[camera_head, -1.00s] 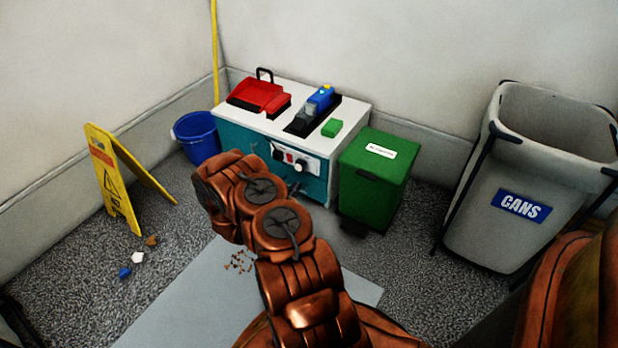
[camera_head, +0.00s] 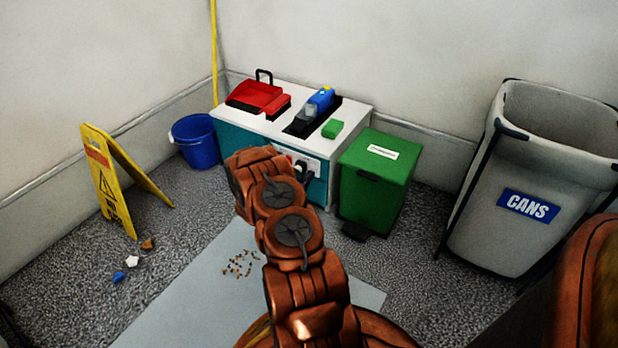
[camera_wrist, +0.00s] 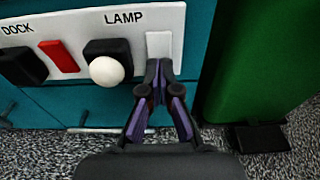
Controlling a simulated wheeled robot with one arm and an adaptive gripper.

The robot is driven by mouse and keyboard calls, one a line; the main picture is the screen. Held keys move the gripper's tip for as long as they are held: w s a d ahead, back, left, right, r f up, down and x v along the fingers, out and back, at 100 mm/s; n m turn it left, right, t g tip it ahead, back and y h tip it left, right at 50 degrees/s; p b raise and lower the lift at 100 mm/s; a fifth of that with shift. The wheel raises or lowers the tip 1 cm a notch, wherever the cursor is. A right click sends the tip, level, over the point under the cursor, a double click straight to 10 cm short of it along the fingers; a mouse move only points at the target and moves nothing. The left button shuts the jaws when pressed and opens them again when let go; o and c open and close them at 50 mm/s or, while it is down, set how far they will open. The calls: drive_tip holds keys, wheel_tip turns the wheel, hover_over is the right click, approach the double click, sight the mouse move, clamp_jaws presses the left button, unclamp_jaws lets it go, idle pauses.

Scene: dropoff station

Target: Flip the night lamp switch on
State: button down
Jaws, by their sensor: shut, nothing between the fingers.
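The wrist view shows a white panel (camera_wrist: 90,22) on the teal cabinet front, with printed labels DOCK and LAMP. The night lamp is a round white bulb (camera_wrist: 106,71) on a black plug under LAMP. Right of it is a white switch (camera_wrist: 158,45); its lower end is hidden by my fingertips. My gripper (camera_wrist: 159,76) is shut and empty, its tips in front of the switch's lower end. I cannot tell whether they touch it. In the head view my gripper (camera_head: 304,170) is a small dark shape against the panel's right part. The bulb shows no clear glow.
A red switch (camera_wrist: 58,56) and a black socket (camera_wrist: 22,66) lie left of the lamp. A green bin (camera_head: 378,185) stands close on the right, with a black pedal (camera_wrist: 260,137). A grey cans bin (camera_head: 480,200) is farther right. A yellow floor sign (camera_head: 115,185) stands left.

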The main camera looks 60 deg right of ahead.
drive_tip(key=shift+d+h, duration=0.25)
drive_tip(key=shift+h, duration=0.05)
drive_tip(key=shift+a, duration=0.1)
drive_tip(key=a+f+p, duration=0.1)
drive_tip(key=a+p, duration=0.3)
drive_tip(key=a, duration=0.9)
drive_tip(key=shift+s+a+f+p, duration=0.25)
drive_tip(key=shift+a+f+p, duration=0.1)
drive_tip(key=shift+a+f, duration=0.05)
